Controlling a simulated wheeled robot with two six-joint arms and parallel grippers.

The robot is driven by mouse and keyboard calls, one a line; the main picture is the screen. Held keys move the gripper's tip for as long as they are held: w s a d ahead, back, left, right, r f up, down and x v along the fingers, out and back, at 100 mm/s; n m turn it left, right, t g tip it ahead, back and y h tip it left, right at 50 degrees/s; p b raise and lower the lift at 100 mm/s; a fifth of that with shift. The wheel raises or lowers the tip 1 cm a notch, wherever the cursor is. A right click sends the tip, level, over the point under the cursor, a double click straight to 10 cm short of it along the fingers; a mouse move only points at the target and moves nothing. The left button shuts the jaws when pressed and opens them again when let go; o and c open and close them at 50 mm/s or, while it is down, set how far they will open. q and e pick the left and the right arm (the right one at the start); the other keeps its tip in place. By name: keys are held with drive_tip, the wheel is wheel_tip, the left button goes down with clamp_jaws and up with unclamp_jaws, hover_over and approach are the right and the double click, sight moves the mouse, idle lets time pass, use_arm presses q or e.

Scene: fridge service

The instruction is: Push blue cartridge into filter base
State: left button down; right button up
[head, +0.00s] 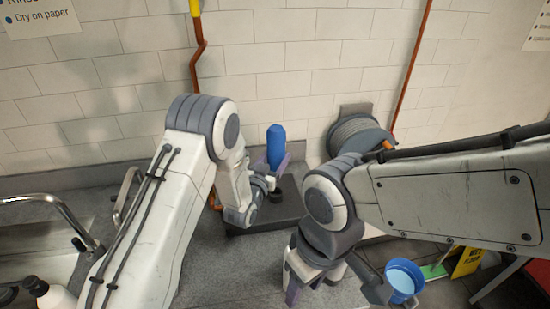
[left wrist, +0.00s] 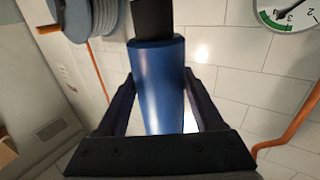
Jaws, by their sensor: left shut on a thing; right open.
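The blue cartridge (head: 276,146) stands upright with its rounded end up, in the middle of the head view. My left gripper (head: 275,165) is shut on it from the side. In the left wrist view the cartridge (left wrist: 160,85) lies between the two dark fingers of the left gripper (left wrist: 158,95). A black piece (head: 277,194) shows below the cartridge; it also shows at the cartridge's end in the left wrist view (left wrist: 153,18). I cannot tell whether it is the filter base or the cartridge's neck. My right gripper (head: 334,288) is open and empty, lower and nearer.
A dark tray (head: 288,210) lies on the grey counter under the cartridge. A hose reel (head: 355,135) hangs on the tiled wall to the right. A sink with a tap (head: 55,203) is at the left. A blue bucket (head: 405,278) stands on the floor at the right.

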use_arm(q)
drive_tip(key=shift+s+f+b, duration=0.1)
drive_tip(key=shift+b, duration=0.35)
wheel_tip(320, 180, down, 6)
drive_tip(key=b, duration=0.5)
drive_tip(key=shift+r, duration=0.25)
drive_tip(key=shift+b, duration=1.05)
idle(0.9)
drive_tip(key=shift+f+b, duration=1.9)
drive_tip(key=shift+b, duration=0.1)
unclamp_jaws()
drive_tip(key=shift+s+f, duration=0.1)
drive_tip(key=shift+s, duration=0.05)
